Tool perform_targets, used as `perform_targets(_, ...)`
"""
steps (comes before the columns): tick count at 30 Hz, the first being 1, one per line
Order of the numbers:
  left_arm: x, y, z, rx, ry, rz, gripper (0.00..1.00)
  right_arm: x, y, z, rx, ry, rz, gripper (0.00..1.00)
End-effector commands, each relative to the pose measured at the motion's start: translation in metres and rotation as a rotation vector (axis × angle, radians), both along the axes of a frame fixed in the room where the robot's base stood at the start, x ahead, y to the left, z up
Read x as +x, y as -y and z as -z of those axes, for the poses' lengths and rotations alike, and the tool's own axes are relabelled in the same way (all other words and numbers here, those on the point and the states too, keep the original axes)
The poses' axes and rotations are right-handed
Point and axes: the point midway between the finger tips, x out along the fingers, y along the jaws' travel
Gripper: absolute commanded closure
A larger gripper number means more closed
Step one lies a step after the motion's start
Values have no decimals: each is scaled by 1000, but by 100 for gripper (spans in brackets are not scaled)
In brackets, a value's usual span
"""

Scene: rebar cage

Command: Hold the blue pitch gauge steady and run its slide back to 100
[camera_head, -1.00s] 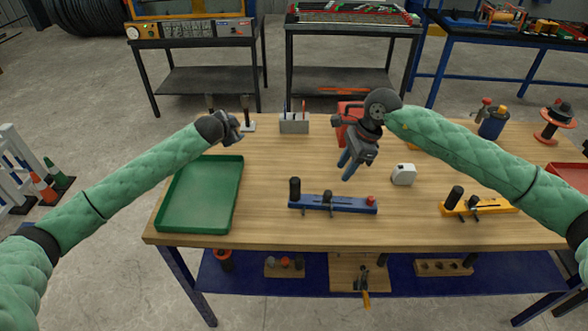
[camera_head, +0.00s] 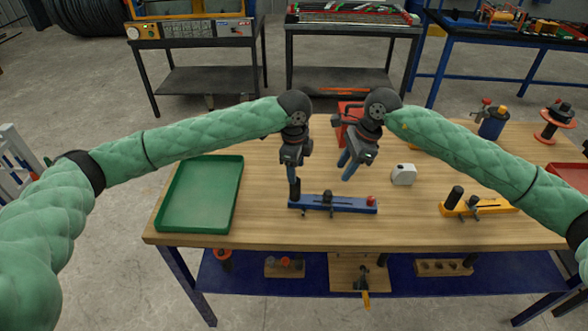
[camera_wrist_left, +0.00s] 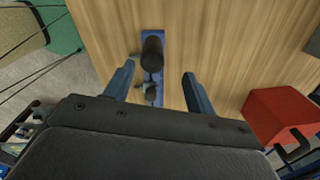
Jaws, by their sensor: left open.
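The blue pitch gauge (camera_head: 348,206) lies on the bench, a long blue bar with a black upright post (camera_head: 296,190) at its left end, a dark slide (camera_head: 327,197) near the middle and a red knob (camera_head: 371,200) at the right end. My left gripper (camera_head: 294,174) points down just above the post, fingers apart and empty. In the left wrist view the post (camera_wrist_left: 152,52) shows in the gap between the fingertips (camera_wrist_left: 159,70); contact is not visible. My right gripper (camera_head: 347,172) hangs above the bench behind the bar; its finger gap is unclear. Scale marks are too small to read.
A green tray (camera_head: 168,226) lies at the left. A white block (camera_head: 403,174) sits right of my right gripper, and a yellow gauge (camera_head: 490,207) lies further right. A red box (camera_head: 345,134) stands behind my right gripper. The bench front is clear.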

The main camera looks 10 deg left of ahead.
Motion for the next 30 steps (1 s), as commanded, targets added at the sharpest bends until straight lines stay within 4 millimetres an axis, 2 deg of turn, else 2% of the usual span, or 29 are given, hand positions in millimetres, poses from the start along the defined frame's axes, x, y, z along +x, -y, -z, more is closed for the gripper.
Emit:
perform_targets(7, -9, -4, 16, 33, -34, 34, 45, 0, 0, 0, 0, 0, 0, 64)
perform_targets(15, -9, -5, 53, 33, -33, 31, 45, 0, 0, 0, 0, 0, 0, 64)
perform_targets(21, -8, -4, 73, 31, -32, 31, 45, 0, 0, 0, 0, 0, 0, 64)
perform_targets(30, -8, -4, 81, 31, -31, 31, 45, 0, 0, 0, 0, 0, 0, 64)
